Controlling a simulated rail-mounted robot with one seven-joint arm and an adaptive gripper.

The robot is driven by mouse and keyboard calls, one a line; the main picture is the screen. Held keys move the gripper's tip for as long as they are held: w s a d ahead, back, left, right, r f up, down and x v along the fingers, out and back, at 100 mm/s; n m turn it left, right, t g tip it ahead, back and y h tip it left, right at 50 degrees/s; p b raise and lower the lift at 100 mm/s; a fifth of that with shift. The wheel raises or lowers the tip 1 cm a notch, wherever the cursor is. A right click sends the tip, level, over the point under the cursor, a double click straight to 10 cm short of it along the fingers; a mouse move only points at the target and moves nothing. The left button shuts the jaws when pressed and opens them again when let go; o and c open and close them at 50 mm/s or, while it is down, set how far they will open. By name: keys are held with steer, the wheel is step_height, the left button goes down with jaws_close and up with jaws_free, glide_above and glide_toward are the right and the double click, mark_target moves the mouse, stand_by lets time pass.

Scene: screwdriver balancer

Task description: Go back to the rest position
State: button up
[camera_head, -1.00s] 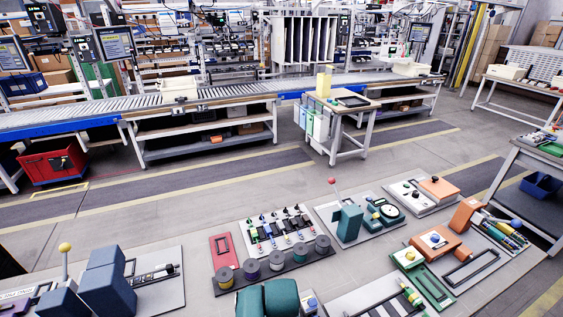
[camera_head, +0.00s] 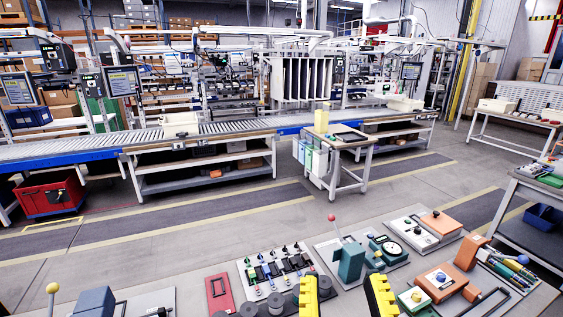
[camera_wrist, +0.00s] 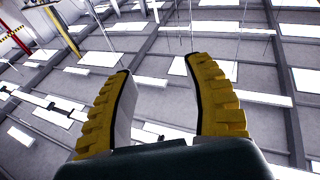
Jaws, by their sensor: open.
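My gripper (camera_head: 346,292) shows at the bottom of the head view as two yellow ribbed fingers, spread apart with nothing between them. In the wrist view my gripper (camera_wrist: 160,95) is open and empty, and its fingers point toward the ceiling (camera_wrist: 270,55) with its white light panels. In the head view the fingers stand in front of the near edge of the workbench panels and hide part of them. No held object is seen.
Below lie a panel of small screwdriver-like tools (camera_head: 275,270), a teal device with a red-knobbed lever (camera_head: 350,260), a dial gauge (camera_head: 391,249) and orange blocks (camera_head: 440,280). A conveyor (camera_head: 90,150) and a small table (camera_head: 345,142) stand beyond open floor (camera_head: 200,240).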

step_height(320, 180, up, 28)
steer(key=s+t+p, duration=0.1)
steer(key=s+p, duration=0.1)
steer(key=p, duration=2.2)
steer(key=shift+f+m+t, duration=0.2)
steer(key=shift+m+t, duration=0.1)
steer(key=shift+m, duration=0.1)
